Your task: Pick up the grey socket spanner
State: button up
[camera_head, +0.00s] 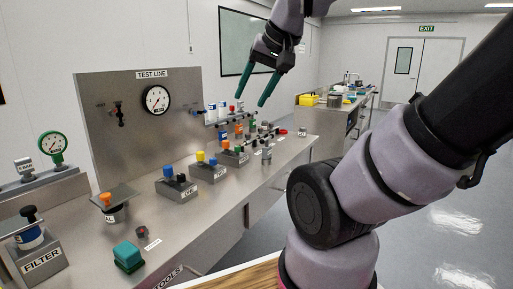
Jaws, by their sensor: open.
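My gripper (250,104) is at the top centre, with two teal fingers pointing down. The fingers are spread apart with nothing between them. It is above the far part of the steel bench (215,208) in the picture; its exact height cannot be told. I cannot pick out the grey socket spanner for certain. A small grey upright piece (267,154) stands near the bench's front edge, below and right of the fingers, but it is too small to identify.
Labelled blocks with coloured caps, such as one with a yellow cap (200,156), line the bench. A tall TEST LINE panel (140,125) with a gauge (156,99) stands behind. A teal block (127,256) is nearer. Another bench (325,118) stands beyond; floor at right is clear.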

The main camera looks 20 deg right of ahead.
aim_at(267, 159)
jog(key=i+l+u, duration=0.1)
jog(key=l, duration=0.25)
jog(key=i+l+u, duration=0.1)
jog(key=l, duration=0.25)
jog(key=i+l+u, duration=0.1)
jog(key=i+l, duration=0.15)
jog(key=i+l+u, duration=0.1)
jog(key=l, duration=0.35)
jog(key=i+l, duration=0.15)
jog(key=l, duration=0.25)
jog(key=j+u, duration=0.05)
